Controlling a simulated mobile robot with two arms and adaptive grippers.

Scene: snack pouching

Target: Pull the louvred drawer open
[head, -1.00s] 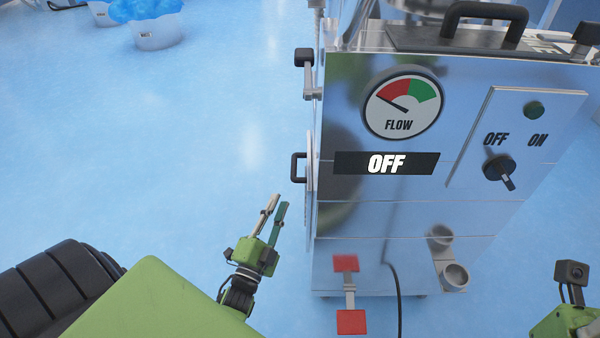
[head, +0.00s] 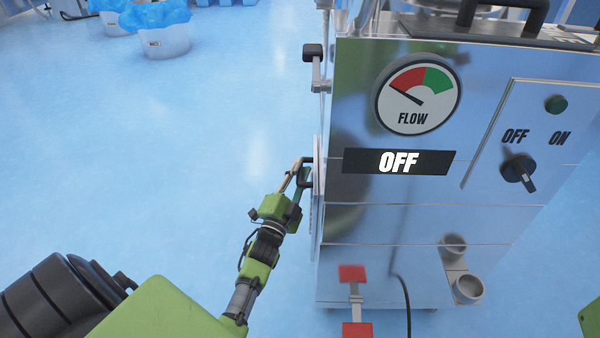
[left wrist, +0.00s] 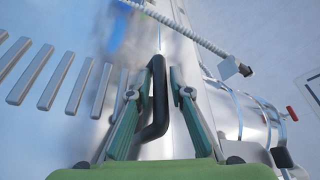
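The louvred drawer is on the left side of the steel machine; its front shows edge-on in the head view (head: 317,205). Its pale slats (left wrist: 57,80) show at the left of the left wrist view. The black drawer handle (left wrist: 157,100) stands between the fingers of my left gripper (left wrist: 155,84). The fingers are open, one on each side of the handle, with visible gaps. In the head view my left gripper (head: 300,172) is at the handle, hiding part of it. My right gripper is out of view.
The machine's front has a flow gauge (head: 418,96), an OFF display (head: 390,162) and a black knob (head: 520,172). A red pedal (head: 353,273) is low down. Open blue floor (head: 160,140) lies left of the machine. White tubs with blue contents (head: 165,40) stand far back.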

